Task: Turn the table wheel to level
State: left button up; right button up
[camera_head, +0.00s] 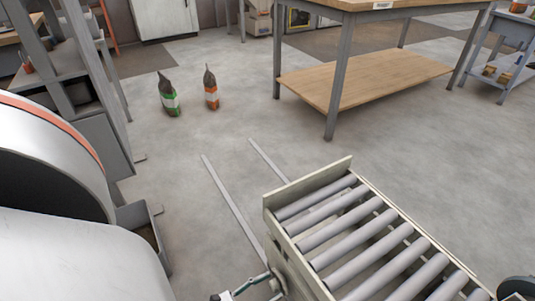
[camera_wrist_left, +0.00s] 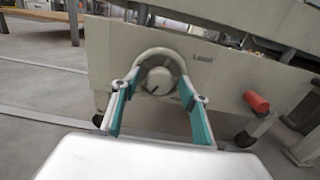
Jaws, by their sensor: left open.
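The table wheel (camera_wrist_left: 158,78) shows in the left wrist view as a pale rounded rim with a grey hub and a dark pointer mark. It sits on the cream end panel of the roller table (camera_head: 357,240). My left gripper (camera_wrist_left: 159,92) is open, with its teal fingers on either side of the wheel. I cannot tell whether they touch it. In the head view the left gripper (camera_head: 252,284) shows only partly, low at the table's near left end, and the wheel is hard to make out there. My right gripper does not show.
A red handle (camera_wrist_left: 256,102) sticks out right of the wheel. Two floor rails (camera_head: 234,207) run up to the table. A large white drum-shaped machine (camera_head: 50,165) stands at left. Two pellet bags (camera_head: 169,95) and a wooden workbench (camera_head: 365,75) stand beyond. Open floor lies between.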

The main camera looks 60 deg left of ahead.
pick_arm(q)
jog(key=c, duration=1.1)
jog(key=shift+o, duration=0.2)
